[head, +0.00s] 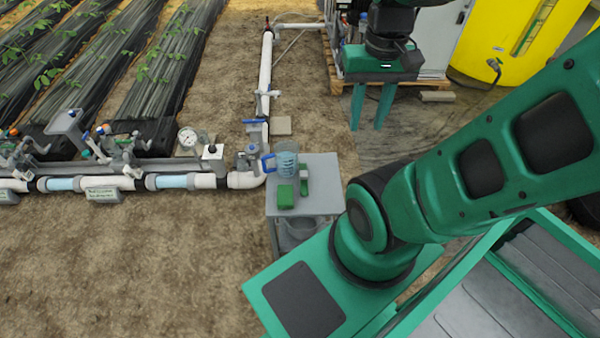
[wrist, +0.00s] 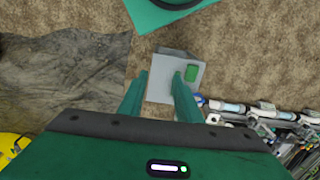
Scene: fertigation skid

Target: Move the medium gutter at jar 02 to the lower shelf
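I cannot pick out a medium gutter or any label reading jar 02. A small grey stand (head: 322,170) carries a clear jug (head: 286,158) with a blue handle, a green block (head: 285,196) and a green-and-white item (head: 304,182). A grey rounded container shows below its top (head: 300,232); I cannot tell whether a lower shelf is there. My gripper (head: 367,125) is open and empty, fingers down, above and behind the stand in the head view. In the wrist view, the stand top (wrist: 160,92) and green block (wrist: 191,73) lie beyond the open fingertips (wrist: 161,75).
A white pipe (head: 265,75) with valves runs behind the stand, and a pipe manifold with a gauge (head: 188,138) lies left. A yellow tank (head: 520,40) stands at the back right. Bare soil (head: 130,260) is open at the front left.

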